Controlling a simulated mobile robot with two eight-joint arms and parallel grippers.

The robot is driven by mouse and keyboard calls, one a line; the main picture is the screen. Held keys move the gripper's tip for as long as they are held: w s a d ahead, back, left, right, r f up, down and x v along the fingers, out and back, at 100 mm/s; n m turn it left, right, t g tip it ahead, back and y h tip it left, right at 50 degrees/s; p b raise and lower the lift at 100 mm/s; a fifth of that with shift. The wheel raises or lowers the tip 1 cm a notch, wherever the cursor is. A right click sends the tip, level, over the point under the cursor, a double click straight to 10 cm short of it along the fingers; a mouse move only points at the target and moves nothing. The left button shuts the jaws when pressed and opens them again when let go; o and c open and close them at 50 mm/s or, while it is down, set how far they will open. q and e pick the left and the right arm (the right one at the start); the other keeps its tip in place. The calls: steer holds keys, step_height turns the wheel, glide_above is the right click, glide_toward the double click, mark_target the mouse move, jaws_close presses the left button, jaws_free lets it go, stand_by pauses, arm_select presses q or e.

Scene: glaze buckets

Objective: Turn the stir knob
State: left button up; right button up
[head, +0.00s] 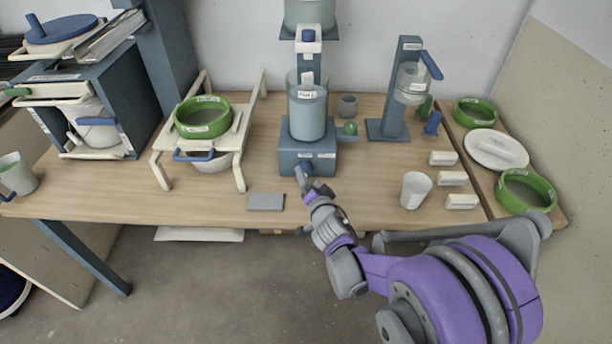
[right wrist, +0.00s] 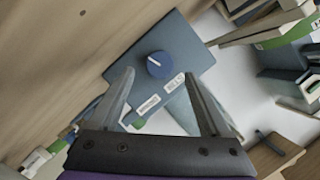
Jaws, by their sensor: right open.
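The stir knob is a small dark blue dial (right wrist: 158,65) with a white mark, on the front of a blue-grey stirrer base (right wrist: 195,50). In the head view the base (head: 290,160) stands mid-table with a clear bucket (head: 307,115) on top. My right gripper (head: 301,172) is at the front of the base, in front of the knob (head: 307,166), partly covering it. In the right wrist view the gripper (right wrist: 160,85) is open, its fingers spread, with the knob seen between and beyond the tips. Contact cannot be made out. My left gripper is not in view.
A grey flat plate (head: 266,202) lies left of my right gripper. A white cup (head: 415,190) and white labelled blocks (head: 451,179) stand to the right. A cream rack (head: 163,172) with a green sieve (head: 202,116) stands to the left. The table front near the base is mostly clear.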

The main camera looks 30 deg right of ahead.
mark_target(306, 172)
steer(key=shift+x, duration=1.9)
jaws_close()
